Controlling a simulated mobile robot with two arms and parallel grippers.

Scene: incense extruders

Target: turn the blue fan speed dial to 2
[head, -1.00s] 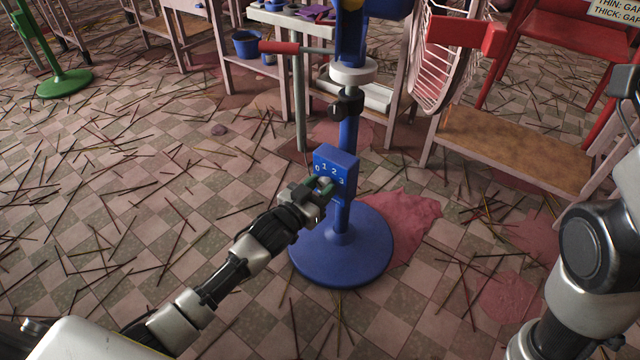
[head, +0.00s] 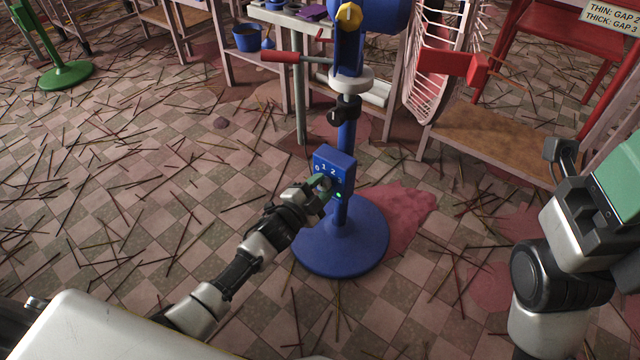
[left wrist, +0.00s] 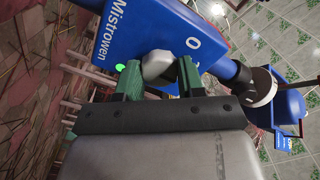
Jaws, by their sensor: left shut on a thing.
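The blue fan (head: 347,135) stands upright on a round blue base (head: 355,255). Its blue control box (head: 335,160) shows the numbers 0, 1 and 2 in white, and a green light glows low on its face. My left gripper (head: 319,185) is at the front of this box. In the left wrist view the grey dial (left wrist: 158,66) sits between the green fingertips, which are shut on it. The dial's pointer is not clear, so I cannot tell its setting.
Wooden tables (head: 285,75) stand behind the fan, with a blue bucket (head: 246,38) at the back. Thin sticks litter the tiled floor. A green stand (head: 66,75) is at the far left.

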